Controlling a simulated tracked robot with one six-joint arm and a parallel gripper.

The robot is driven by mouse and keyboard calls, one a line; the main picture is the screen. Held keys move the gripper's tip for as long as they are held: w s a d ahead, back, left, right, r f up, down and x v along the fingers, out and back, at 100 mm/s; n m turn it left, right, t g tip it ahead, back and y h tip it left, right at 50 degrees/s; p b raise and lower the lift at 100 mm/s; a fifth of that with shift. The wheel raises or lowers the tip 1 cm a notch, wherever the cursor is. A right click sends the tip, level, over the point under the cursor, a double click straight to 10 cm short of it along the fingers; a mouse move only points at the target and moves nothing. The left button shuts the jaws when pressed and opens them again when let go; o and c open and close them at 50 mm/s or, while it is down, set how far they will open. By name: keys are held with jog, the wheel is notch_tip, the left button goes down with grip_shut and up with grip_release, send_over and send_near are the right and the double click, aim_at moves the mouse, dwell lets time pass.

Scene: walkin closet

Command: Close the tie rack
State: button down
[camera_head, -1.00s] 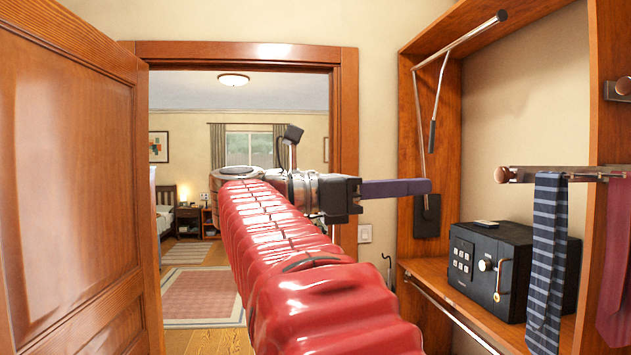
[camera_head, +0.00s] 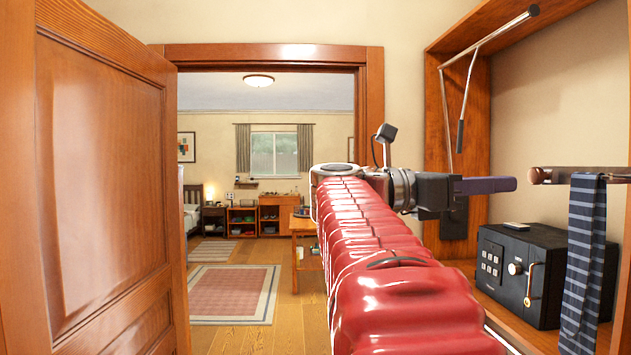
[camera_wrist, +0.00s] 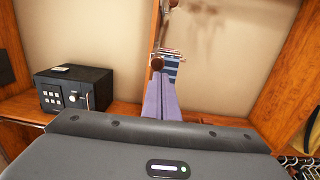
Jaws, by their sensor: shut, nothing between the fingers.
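The tie rack (camera_head: 540,175) is a metal bar extended out on the right, with a round copper-brown knob at its front end. A dark blue striped tie (camera_head: 583,260) hangs from it. The knob also shows in the wrist view (camera_wrist: 157,63), with the bar and ties behind it. My gripper (camera_head: 514,184) points right, its purple fingers together and empty. In the head view the fingertips are just left of the knob, with a small gap in the picture. In the wrist view the fingers (camera_wrist: 161,98) point at the knob. Contact cannot be told.
A black safe (camera_head: 540,272) stands on the shelf below the rack. A metal pull-down rod (camera_head: 490,42) hangs in the wooden closet frame. An open wooden door (camera_head: 105,180) is on the left, with a doorway to a bedroom beyond. Hangers (camera_wrist: 300,168) show at lower right.

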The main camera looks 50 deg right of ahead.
aim_at(536, 182)
jog(key=shift+x, duration=2.15)
